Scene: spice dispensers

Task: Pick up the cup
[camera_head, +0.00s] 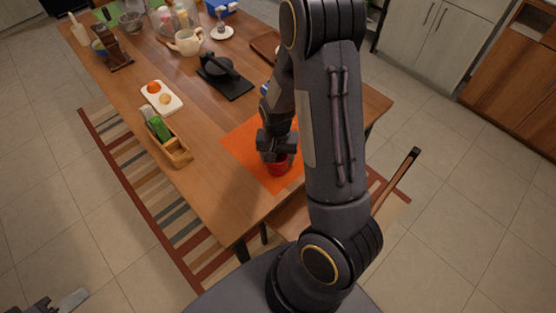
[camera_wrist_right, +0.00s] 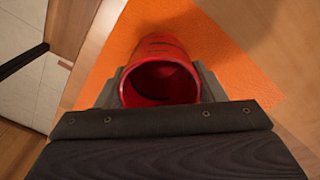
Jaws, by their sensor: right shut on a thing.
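The red cup (camera_head: 277,168) stands at the orange mat (camera_head: 243,152) near the table's front end. My right gripper (camera_head: 275,154) reaches down over the cup and hides much of it. In the right wrist view the cup (camera_wrist_right: 160,80) lies between the two grey fingers, which are shut on its sides. Its open mouth faces the camera and looks empty. Whether its base touches the mat is hard to tell. A small dark and grey part at the lower left edge of the head view appears to be my left gripper (camera_head: 60,302), away from the table; its jaws are unclear.
A wooden caddy (camera_head: 176,153) with a green item and a white board (camera_head: 161,98) with two round foods are left of the mat. A black stand (camera_head: 224,78), a cream teapot (camera_head: 186,41) and other tableware are farther back. Clear wood lies in front of the caddy.

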